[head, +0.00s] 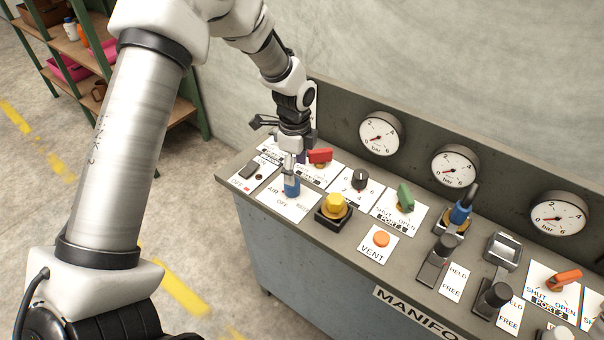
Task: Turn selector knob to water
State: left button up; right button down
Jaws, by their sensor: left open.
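A blue knob (292,188) stands on a white label plate (281,204) near the left end of the panel. My right gripper is out of view.
Close by are a red handle (320,156), a yellow button (335,205), a black numbered knob (360,179) and a green handle (405,197). Gauges (380,133) line the back of the panel. A shelf (85,55) stands at the far left.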

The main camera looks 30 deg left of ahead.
aim_at(292, 187)
pick_arm(q)
jog(key=shift+s+f+p, duration=0.3)
jog(key=shift+s+f, duration=0.65)
jog(key=shift+f, duration=0.2)
jog(key=shift+w+f, duration=0.25)
jog(key=shift+f, duration=0.35)
jog(key=shift+w+f, duration=0.2)
jog(key=shift+f, duration=0.4)
jog(key=shift+w+f, duration=0.25)
jog(key=shift+s+r, duration=0.2)
jog(key=shift+c, duration=0.9)
jog(key=shift+s+r, duration=0.1)
jog(key=shift+s, duration=0.1)
jog(key=c, duration=1)
jog(key=shift+o, duration=0.2)
